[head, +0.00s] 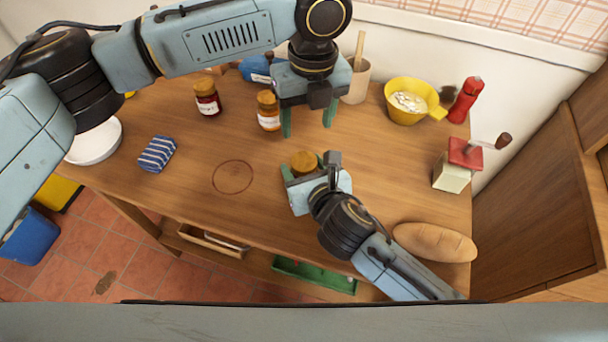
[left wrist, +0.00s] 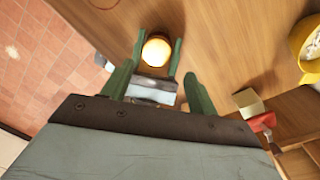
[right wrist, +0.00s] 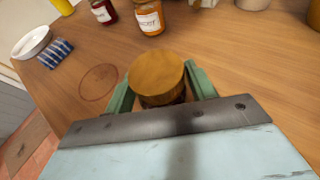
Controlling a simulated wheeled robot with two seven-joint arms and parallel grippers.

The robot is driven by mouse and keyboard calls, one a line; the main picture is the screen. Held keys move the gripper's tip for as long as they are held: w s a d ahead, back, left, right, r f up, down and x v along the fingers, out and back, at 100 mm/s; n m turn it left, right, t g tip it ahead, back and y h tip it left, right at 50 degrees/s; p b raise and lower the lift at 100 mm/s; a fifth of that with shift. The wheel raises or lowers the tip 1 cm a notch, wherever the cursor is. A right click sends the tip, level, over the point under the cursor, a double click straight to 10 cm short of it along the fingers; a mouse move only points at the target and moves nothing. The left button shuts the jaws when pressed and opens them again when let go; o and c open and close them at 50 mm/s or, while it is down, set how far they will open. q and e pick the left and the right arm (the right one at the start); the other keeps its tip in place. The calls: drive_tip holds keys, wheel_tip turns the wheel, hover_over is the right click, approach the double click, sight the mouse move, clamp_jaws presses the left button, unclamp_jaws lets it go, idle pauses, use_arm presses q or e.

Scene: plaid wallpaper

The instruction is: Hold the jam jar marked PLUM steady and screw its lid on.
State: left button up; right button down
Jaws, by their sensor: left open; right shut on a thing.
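A dark jar (right wrist: 163,98) with a golden-brown lid (right wrist: 158,72) on top stands on the table. The lid also shows in the head view (head: 303,162) and, brightly lit, in the left wrist view (left wrist: 156,52). My right gripper (head: 305,168) is shut on the jar's body, a finger on each side below the lid. The jar's label is hidden, and I cannot tell how tight the lid is. My left gripper (head: 307,128) is open and empty, pointing down above and behind the jar in the head view.
A red jar (head: 207,98) and an orange jar (head: 268,112), both lidded, stand behind left. A striped cloth (head: 156,154), white bowl (head: 95,142), yellow bowl (head: 402,112), red pepper mill (head: 465,100), hand grinder (head: 455,168) and bread loaf (head: 435,242) lie around. Bare wood surrounds the ring stain (head: 232,177).

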sight(304, 161)
use_arm(q)
drive_tip(key=r+n, duration=0.1)
drive_tip(key=n, duration=0.7)
drive_tip(key=w+d+r+n+g+y, duration=0.1)
drive_tip(key=n, duration=0.7)
drive_tip(key=d+r+n+g, duration=0.1)
drive_tip(key=n, duration=0.6)
drive_tip(key=shift+w+n, duration=0.3)
drive_tip(key=shift+n, duration=0.1)
drive_tip(key=x, duration=1.2)
drive_tip(key=shift+a, duration=0.25)
